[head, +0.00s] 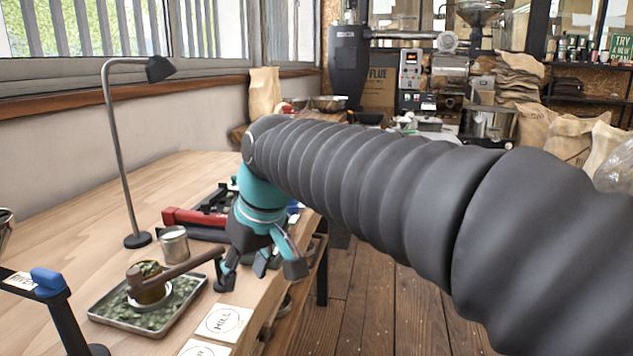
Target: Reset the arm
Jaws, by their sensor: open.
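My arm reaches in from the right edge of the head view, covered by a dark ribbed sleeve, and bends down at the wrist over the wooden table (75,235). My gripper (258,272) points downward at the table's right edge, with its fingers spread open. I see nothing between the fingers. A metal tray (110,318) with green beans stands to the left of the gripper.
A metal can (174,245) and a desk lamp (122,150) stand left of the gripper. A red-handled tool (190,218) lies behind it. White cards, one marked MILL (224,323), lie in front. A blue-topped stand (52,290) is at front left. Open wooden floor (385,300) lies to the right.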

